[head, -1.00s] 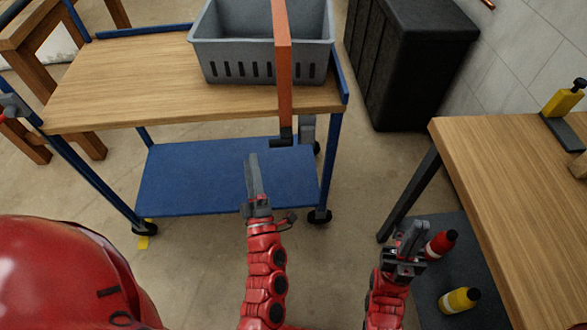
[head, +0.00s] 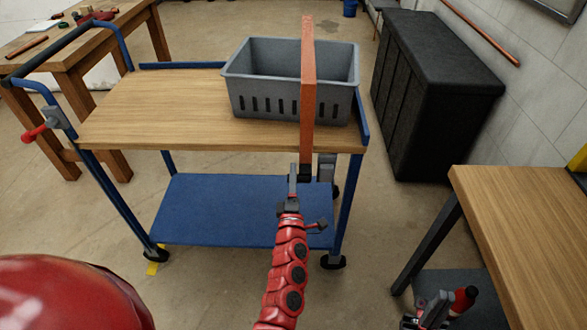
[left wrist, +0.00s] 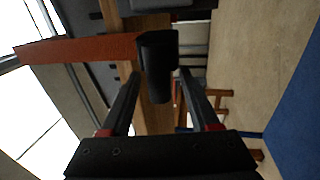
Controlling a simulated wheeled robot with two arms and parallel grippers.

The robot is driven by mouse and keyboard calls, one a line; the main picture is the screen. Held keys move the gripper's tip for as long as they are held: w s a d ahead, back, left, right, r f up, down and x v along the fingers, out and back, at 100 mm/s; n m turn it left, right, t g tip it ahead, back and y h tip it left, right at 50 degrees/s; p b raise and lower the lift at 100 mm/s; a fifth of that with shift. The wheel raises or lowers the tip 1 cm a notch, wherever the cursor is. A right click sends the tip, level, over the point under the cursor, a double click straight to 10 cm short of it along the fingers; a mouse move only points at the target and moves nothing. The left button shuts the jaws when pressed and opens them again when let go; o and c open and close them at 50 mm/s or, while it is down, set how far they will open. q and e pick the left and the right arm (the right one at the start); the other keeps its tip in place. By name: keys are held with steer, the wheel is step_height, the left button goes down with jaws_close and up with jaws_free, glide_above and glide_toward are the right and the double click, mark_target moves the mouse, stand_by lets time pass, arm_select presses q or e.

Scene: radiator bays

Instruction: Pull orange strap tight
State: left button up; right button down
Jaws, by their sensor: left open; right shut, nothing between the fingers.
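The orange strap (head: 307,90) runs over the grey crate (head: 243,99) and hangs down past the cart's front edge. It ends in a black tab (head: 305,173). My left gripper (head: 292,170) is open, with its fingertips close to the tab. In the left wrist view the strap (left wrist: 85,48) comes in from the left, and the black tab (left wrist: 158,65) shows between the two fingertips (left wrist: 160,75). I cannot tell whether the fingers touch it. My right gripper (head: 437,305) is shut and empty, low at the lower right of the head view.
The crate stands on the wooden top of a blue cart (head: 150,115), which has a blue lower shelf (head: 215,212). A black cabinet (head: 435,95) stands behind on the right. A workbench (head: 75,50) is at back left.

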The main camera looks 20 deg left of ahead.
arm_select(q)
steer(key=shift+x, duration=1.4)
steer(key=shift+c, duration=0.4)
jaws_close()
